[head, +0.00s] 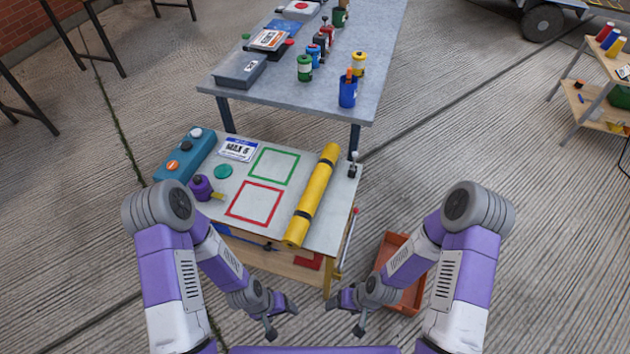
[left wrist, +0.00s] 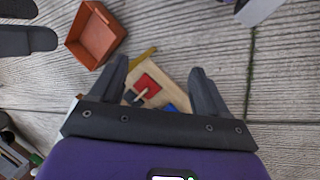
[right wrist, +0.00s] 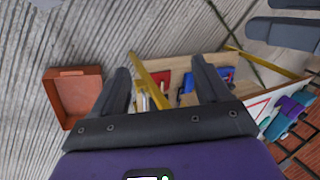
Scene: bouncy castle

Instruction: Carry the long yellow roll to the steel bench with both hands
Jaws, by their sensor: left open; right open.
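The long yellow roll (head: 314,195) with dark bands lies on the right side of the near, low workbench (head: 210,215), lengthwise away from me. The grey steel bench (head: 310,75) stands behind the low workbench. My left gripper (head: 282,318) is open and empty, in front of and below the workbench's front edge. Its open fingers also show in the left wrist view (left wrist: 160,85). My right gripper (head: 347,312) is open and empty beside it; its spread fingers show in the right wrist view (right wrist: 165,85). Neither gripper touches the roll.
An orange crate (head: 402,295) sits on the floor.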

